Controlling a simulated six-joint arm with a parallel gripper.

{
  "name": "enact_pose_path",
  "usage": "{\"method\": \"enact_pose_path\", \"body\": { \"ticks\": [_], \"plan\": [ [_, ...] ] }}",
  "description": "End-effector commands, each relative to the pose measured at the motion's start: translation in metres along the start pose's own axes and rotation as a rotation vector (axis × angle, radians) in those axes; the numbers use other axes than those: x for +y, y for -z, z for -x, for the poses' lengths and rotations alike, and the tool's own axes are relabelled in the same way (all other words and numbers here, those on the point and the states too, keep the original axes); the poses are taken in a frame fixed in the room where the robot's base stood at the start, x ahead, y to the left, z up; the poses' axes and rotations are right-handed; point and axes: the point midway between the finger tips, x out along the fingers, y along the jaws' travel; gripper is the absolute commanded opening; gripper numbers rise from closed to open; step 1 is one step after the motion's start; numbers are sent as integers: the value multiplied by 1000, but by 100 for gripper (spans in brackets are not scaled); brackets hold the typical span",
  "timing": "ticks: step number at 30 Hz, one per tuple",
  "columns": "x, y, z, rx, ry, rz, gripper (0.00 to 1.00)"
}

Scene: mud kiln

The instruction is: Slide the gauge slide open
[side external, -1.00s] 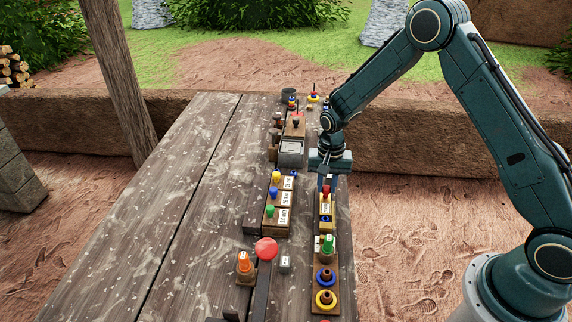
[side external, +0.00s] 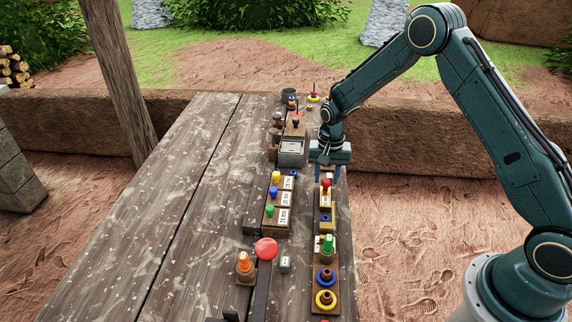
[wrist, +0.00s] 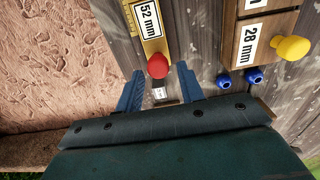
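The gauge slide (side external: 326,201) is a pale strip marked 52 mm with a red knob (side external: 326,184) at its far end. It lies in a yellow-edged block, and a blue ring (side external: 325,218) shows uncovered at the block's near end. In the wrist view the 52 mm label (wrist: 149,19) and the red knob (wrist: 157,66) show clearly. My gripper (side external: 327,176) is open and empty, just beyond and above the knob. In the wrist view its two blue fingers stand apart, with the knob between their tips; no contact is visible.
A block with yellow, blue and green knobs (side external: 269,210) stands left of the slide. A grey box (side external: 291,148) stands beside my gripper. The table's left half is clear.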

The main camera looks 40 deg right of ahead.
Motion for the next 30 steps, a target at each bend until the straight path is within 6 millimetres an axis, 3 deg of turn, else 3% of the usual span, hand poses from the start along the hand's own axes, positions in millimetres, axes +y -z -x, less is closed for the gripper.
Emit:
{"method": "enact_pose_path", "body": {
  "ticks": [11, 17, 30],
  "plan": [
    [0, -3, 0, -8, -3, 4, 45],
    [0, -3, 10, -7, -2, 4, 45],
    [-1, -2, 74, -4, 0, 4, 45]
  ]
}}
